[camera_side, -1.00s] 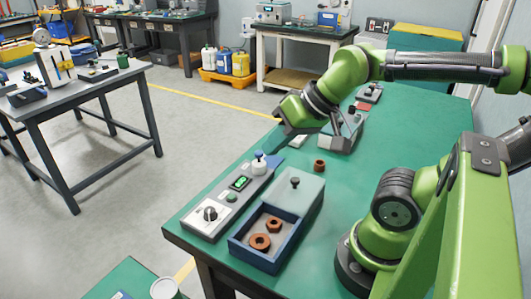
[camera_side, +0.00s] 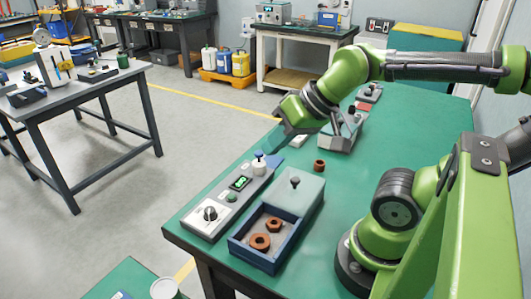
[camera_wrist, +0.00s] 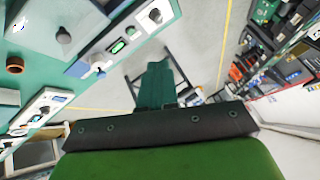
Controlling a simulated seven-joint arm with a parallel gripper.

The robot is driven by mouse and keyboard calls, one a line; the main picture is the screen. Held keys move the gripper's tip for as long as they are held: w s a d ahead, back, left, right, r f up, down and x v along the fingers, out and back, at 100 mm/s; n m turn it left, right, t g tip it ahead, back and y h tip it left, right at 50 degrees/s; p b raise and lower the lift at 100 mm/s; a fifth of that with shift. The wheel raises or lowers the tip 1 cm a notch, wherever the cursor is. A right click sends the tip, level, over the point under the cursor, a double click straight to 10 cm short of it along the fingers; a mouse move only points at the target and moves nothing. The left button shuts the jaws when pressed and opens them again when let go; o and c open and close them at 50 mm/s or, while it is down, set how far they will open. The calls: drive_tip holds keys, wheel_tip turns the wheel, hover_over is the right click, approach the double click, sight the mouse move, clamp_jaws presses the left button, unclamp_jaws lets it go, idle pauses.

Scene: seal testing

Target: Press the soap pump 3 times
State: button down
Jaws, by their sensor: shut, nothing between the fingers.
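The soap pump (camera_side: 259,165) is a small pale bottle-like piece with a white head. It stands upright at the far end of a long grey panel on the green table. In the wrist view a pale piece that looks like the pump (camera_wrist: 97,63) is left of my gripper. My gripper (camera_side: 281,135) is shut and empty, above and beyond the pump in the side view, apart from it. In the wrist view its fingers (camera_wrist: 156,80) are together, pointing away from the camera.
A brown ring (camera_side: 319,165) and a grey device (camera_side: 342,135) stand farther back.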

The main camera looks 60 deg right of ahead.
drive_tip(key=m+t, duration=0.2)
drive_tip(key=m, duration=1.9)
hover_over(262, 153)
wheel_tip(262, 153, down, 5)
drive_tip(key=shift+r, duration=0.2)
drive_tip(key=shift+f, duration=4.4)
drive_tip(key=shift+f, duration=0.15)
drive_tip(key=shift+f, duration=0.25)
